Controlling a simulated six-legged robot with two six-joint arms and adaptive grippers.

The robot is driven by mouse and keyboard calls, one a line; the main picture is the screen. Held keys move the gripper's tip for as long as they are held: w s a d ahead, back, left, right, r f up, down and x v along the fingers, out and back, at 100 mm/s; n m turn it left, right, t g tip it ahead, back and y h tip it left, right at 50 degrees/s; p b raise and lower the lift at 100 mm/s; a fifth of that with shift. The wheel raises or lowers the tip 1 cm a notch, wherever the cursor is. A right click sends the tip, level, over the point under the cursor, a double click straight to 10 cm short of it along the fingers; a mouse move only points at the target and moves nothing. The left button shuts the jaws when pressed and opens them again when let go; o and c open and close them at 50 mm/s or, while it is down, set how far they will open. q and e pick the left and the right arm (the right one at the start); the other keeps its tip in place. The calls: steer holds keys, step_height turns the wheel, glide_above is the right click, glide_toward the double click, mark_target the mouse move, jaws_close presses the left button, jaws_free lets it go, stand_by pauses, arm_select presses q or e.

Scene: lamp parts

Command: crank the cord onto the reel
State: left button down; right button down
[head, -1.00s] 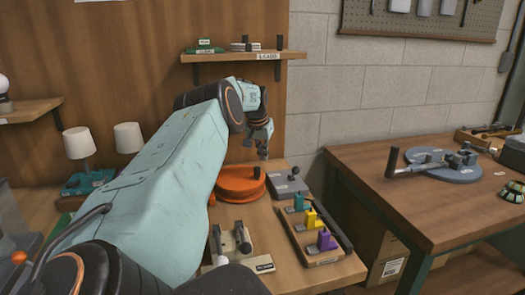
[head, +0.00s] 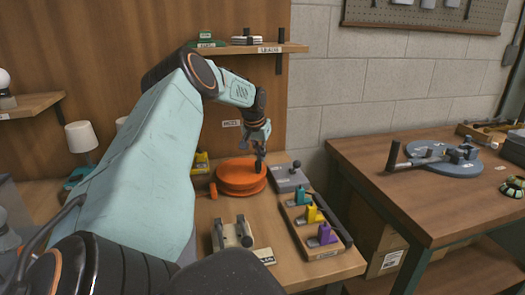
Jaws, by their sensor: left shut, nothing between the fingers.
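The orange reel (head: 239,180) lies flat on the wooden bench, with a short dark handle (head: 258,167) standing up near its right edge. My left gripper (head: 260,153) points down just above this handle, shut with nothing held. Whether the fingertips touch the handle I cannot tell. The cord cannot be made out clearly. An orange rounded piece (head: 213,190) stands at the reel's left, next to my arm. My right gripper is not in view.
A grey box with a black knob (head: 289,179) stands close right of the reel. A tray (head: 322,248) with teal, yellow and purple pieces lies in front. A grey fixture (head: 232,235) sits nearer. A shelf (head: 250,49) hangs above; a second table (head: 440,200) is at right.

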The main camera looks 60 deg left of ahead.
arm_select(q)
steer(key=shift+s+d+r, duration=0.1)
steer(key=shift+s+d, duration=0.05)
steer(key=shift+d, duration=0.05)
stand_by(0.3)
steer(key=shift+s+d+p, duration=0.1)
steer(key=shift+p, duration=0.4)
steer(key=p, duration=0.1)
steer(key=d+m+p, duration=0.1)
steer(key=p, duration=0.1)
steer(key=shift+s+m+h+p, duration=0.3)
steer(key=shift+s+d+p, duration=0.1)
steer(key=shift+s+p, duration=0.1)
steer(key=shift+p, duration=0.45)
steer(key=shift+w, duration=0.1)
